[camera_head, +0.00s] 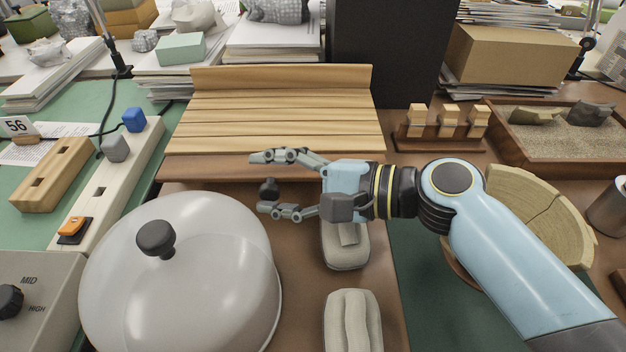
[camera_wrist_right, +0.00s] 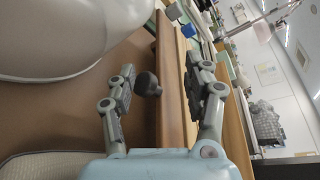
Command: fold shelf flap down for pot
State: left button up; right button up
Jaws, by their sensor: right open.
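The slatted wooden shelf (camera_head: 275,120) stands at the back centre, with a raised lip behind and a darker brown board (camera_head: 215,168) along its front. A dark round knob (camera_head: 268,188) shows just in front of that board; in the right wrist view the knob (camera_wrist_right: 147,84) appears beside the wooden edge (camera_wrist_right: 170,95). My right gripper (camera_head: 259,183) is open, its fingers pointing left, one on either side of the knob in the picture. Contact with the knob cannot be told. My left gripper is not in view.
A pale dome (camera_head: 190,275) with a black knob fills the front left. Two grey pads (camera_head: 352,320) lie near the middle, one partly under my gripper. A sand tray (camera_head: 560,145) and a rack with wooden blocks (camera_head: 440,135) stand at the right back.

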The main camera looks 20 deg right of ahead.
jog(key=v, duration=1.2)
